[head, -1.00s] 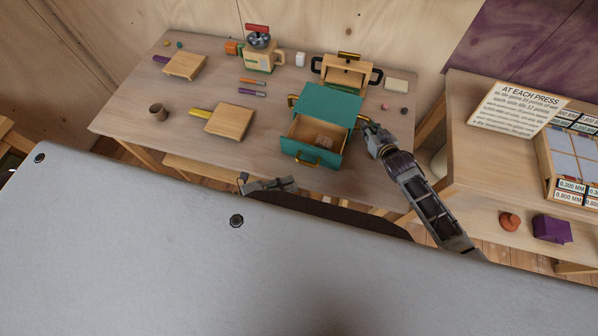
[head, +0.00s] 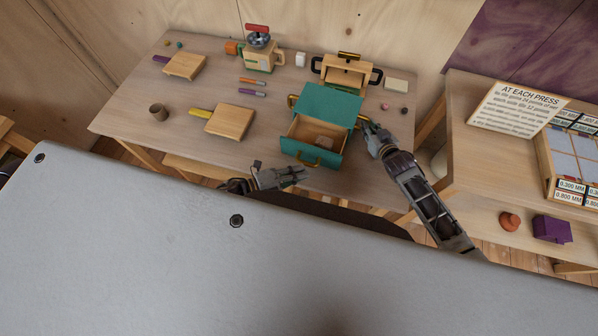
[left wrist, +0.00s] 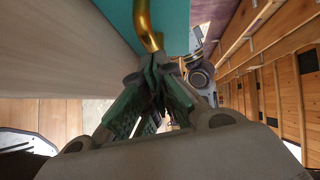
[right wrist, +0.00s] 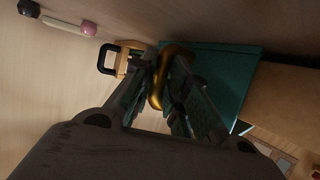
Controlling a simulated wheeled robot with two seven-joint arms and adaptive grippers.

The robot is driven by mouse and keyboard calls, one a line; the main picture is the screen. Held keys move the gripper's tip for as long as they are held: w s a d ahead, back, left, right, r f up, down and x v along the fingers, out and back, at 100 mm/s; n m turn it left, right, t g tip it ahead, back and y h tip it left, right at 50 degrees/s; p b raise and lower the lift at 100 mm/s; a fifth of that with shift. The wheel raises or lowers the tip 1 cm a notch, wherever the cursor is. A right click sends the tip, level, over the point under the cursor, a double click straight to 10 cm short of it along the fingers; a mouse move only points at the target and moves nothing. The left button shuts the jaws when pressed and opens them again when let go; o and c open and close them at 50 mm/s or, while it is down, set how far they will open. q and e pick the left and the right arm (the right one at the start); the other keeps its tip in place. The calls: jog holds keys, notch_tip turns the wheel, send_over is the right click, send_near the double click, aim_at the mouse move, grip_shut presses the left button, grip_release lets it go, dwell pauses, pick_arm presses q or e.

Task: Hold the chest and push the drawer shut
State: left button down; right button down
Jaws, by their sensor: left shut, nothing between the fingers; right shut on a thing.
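The teal chest (head: 330,105) stands on the table with its drawer (head: 311,147) pulled out toward me. A small brownish block (head: 325,142) lies inside the drawer. My right gripper (head: 366,126) is shut on the chest's brass side handle (right wrist: 174,75) at the right, which the right wrist view shows between the fingers. My left gripper (head: 303,172) is shut and empty, just in front of the drawer's brass front handle (head: 313,158). In the left wrist view the front handle (left wrist: 146,22) is close beyond the closed fingertips; I cannot tell whether they touch.
A wooden chest with black handles (head: 347,75) stands behind the teal one. A second table (head: 470,130) with a sign (head: 516,107) is at right.

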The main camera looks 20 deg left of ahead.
aim_at(309, 152)
pick_arm(q)
jog(key=shift+w, duration=0.15)
dwell(0.3)
jog(key=shift+w+d, duration=0.2)
jog(key=shift+w, duration=1.7)
jog(key=shift+w+d, duration=0.2)
jog(key=shift+w, duration=1.65)
jog(key=shift+w+d, duration=0.2)
jog(key=shift+w, duration=1.7)
pick_arm(e)
jog(key=shift+a, duration=0.1)
pick_arm(q)
jog(key=shift+s, duration=0.15)
jog(key=shift+s+a+r, duration=0.1)
jog(key=shift+s+r, duration=0.1)
jog(key=shift+s, duration=0.65)
jog(key=shift+s+a+r, duration=0.1)
jog(key=shift+s+r, duration=0.05)
jog(key=shift+s, duration=0.7)
jog(key=shift+s+a, duration=0.1)
jog(key=shift+s, duration=0.2)
jog(key=shift+v, duration=4.8)
